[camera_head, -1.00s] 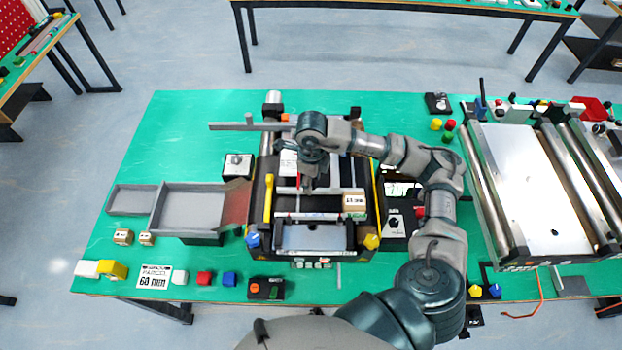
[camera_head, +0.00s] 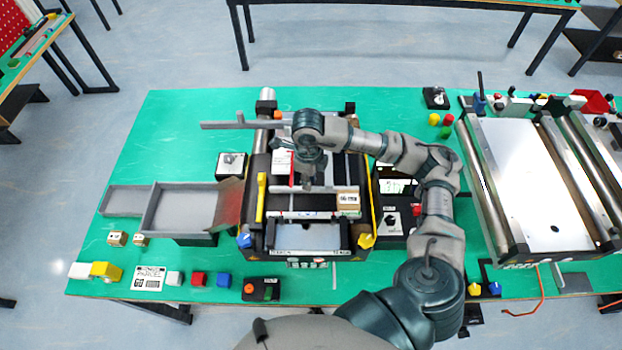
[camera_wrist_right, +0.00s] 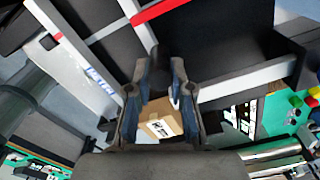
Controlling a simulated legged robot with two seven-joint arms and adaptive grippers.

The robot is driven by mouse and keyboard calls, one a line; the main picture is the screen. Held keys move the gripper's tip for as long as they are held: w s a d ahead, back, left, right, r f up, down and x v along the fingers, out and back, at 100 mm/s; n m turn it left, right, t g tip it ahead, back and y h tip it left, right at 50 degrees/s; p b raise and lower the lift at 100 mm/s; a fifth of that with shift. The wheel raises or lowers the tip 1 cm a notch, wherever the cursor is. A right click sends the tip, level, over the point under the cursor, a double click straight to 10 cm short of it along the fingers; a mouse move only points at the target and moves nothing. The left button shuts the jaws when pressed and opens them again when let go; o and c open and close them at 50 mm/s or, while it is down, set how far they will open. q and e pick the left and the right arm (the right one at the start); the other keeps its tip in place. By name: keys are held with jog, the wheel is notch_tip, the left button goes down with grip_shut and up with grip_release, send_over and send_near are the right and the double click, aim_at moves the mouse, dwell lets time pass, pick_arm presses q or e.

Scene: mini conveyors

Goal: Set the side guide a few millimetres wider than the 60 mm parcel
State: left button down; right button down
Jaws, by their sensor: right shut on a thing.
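The mini conveyor (camera_head: 259,226) stands in the middle of the green bench. The side guide (camera_head: 283,189) is a pale metal rail across its dark belt; it also shows in the wrist view (camera_wrist_right: 240,87). The parcel (camera_head: 348,201), a small brown box with a white label, sits on the belt just in front of the rail, near its right end. In the wrist view, the parcel (camera_wrist_right: 161,124) shows between my fingers, beyond them. My left gripper is out of view.
A second rail (camera_head: 300,215) lies in front of the parcel. A grey chute tray (camera_head: 150,212) stands left, with two small boxes (camera_head: 117,239) before it. A larger roller conveyor (camera_head: 530,180) stands right.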

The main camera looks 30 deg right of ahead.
jog(key=c, duration=1)
grip_release()
jog(key=shift+w+a+r, duration=0.15)
jog(key=shift+a, duration=0.15)
jog(key=shift+c, duration=0.2)
jog(key=shift+a, duration=0.3)
notch_tip(320, 180, up, 12)
jog(key=shift+w+a, duration=0.15)
jog(key=shift+a, duration=0.1)
